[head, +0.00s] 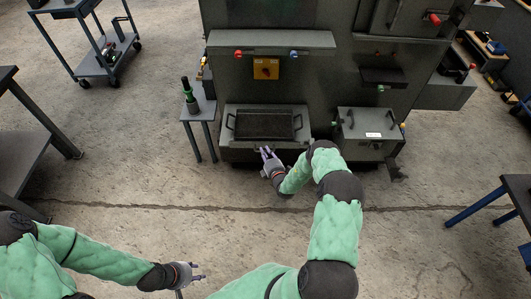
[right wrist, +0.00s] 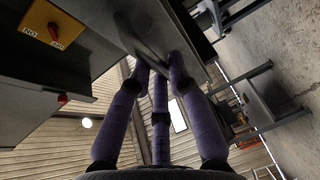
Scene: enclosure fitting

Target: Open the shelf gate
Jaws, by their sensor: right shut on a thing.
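The shelf (head: 226,122) is a low grey ledge at the foot of the large cabinet, and a dark tray with two handles (head: 265,126) rests on it. The gate (head: 238,155) is the grey front panel along the shelf's near edge. My right gripper (head: 266,151) is at the middle of this edge. In the right wrist view its purple fingers (right wrist: 158,62) close on a dark bar-like part of the gate (right wrist: 148,40); the exact contact is partly hidden. My left gripper (head: 198,271) is low over the bare floor, far from the shelf, its finger gap too small to judge.
A small side table (head: 200,108) with a green-banded dark bottle (head: 189,95) stands left of the shelf. A grey box (head: 368,133) with handles is to its right. A yellow switch plate (head: 266,69) is above. The floor in front is clear.

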